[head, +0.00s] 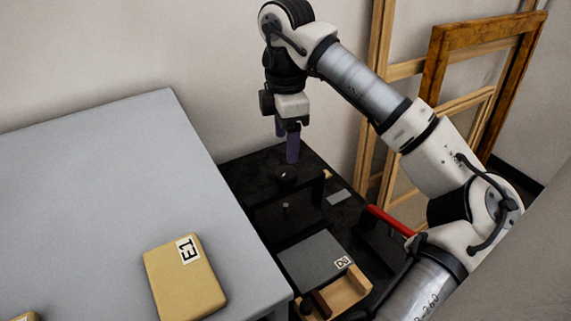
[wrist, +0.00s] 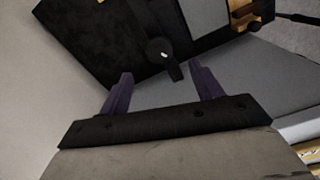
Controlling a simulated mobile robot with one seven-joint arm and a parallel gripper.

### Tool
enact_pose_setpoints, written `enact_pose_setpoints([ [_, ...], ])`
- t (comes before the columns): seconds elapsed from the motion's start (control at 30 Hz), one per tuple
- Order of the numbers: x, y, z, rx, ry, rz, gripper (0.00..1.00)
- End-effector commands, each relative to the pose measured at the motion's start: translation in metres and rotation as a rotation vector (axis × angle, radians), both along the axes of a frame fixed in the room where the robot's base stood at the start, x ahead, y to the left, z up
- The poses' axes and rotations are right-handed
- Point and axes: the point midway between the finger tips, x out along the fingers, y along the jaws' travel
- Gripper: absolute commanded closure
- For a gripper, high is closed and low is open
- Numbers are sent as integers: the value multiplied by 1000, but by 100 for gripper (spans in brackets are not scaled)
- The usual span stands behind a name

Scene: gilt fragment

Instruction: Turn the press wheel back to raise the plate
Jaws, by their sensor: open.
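The press wheel (head: 286,174) is a small black disc with a pale mark, on top of a dark press frame (head: 308,190). In the wrist view the wheel (wrist: 158,50) shows a short dark handle (wrist: 173,71) pointing down in the picture, between and beyond my fingertips. My gripper (head: 287,146) has purple fingers pointing down just above the wheel. It is open and empty in the wrist view (wrist: 162,77). I see no contact with the wheel. The press plate is too dark to tell apart under the frame.
A grey panel labelled D3 (head: 308,256) lies in front of the press, beside a wooden holder (head: 345,292). A grey table (head: 90,180) with a tan block labelled E1 (head: 185,278) stands left. A red bar (head: 391,221) is at right. Wooden frames (head: 436,70) lean behind.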

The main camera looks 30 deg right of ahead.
Motion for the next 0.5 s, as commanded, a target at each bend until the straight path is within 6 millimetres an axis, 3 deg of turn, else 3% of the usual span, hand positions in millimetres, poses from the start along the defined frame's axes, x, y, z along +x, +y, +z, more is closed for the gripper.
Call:
enact_pose_setpoints([
  [0.3,0,1,-53,3,1,1,35],
  [0.5,0,0,-77,2,0,-1,35],
])
